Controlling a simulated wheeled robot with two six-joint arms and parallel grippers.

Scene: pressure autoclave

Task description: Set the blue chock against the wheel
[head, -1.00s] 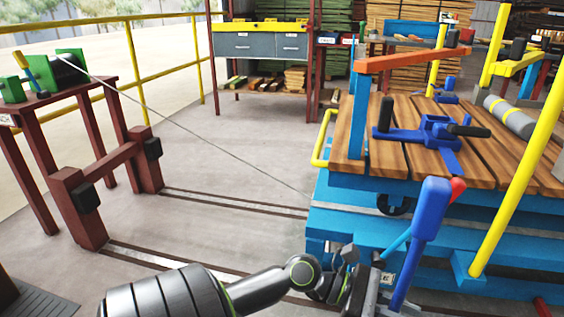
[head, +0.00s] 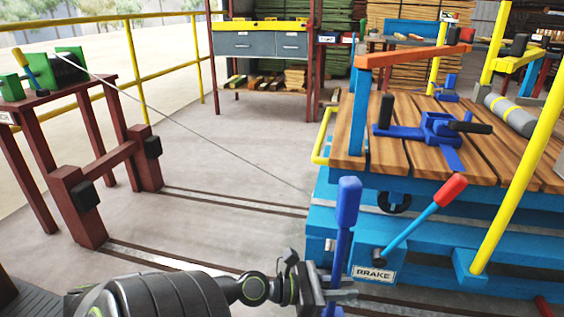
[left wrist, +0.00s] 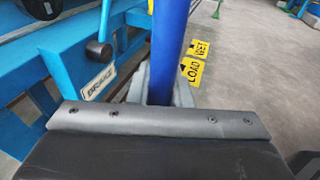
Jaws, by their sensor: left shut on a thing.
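The bar stands nearly upright, left of the brake lever. Its lower end is out of the head view, so I cannot see a wedge. In the left wrist view the blue bar (left wrist: 170,45) rises from between the fingers. A dark wheel (head: 394,203) shows under the blue cart's wooden deck (head: 420,160), behind and right of the bar; it is partly hidden. My right gripper is not in view.
A brake lever with a red grip (head: 450,190) slants up beside the cart, above a BRAKE plate (head: 373,273). A yellow post (head: 520,150) stands at right. A taut cable (head: 200,137) runs from the winch (head: 65,68) to the cart. Floor rails (head: 235,202) cross open floor.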

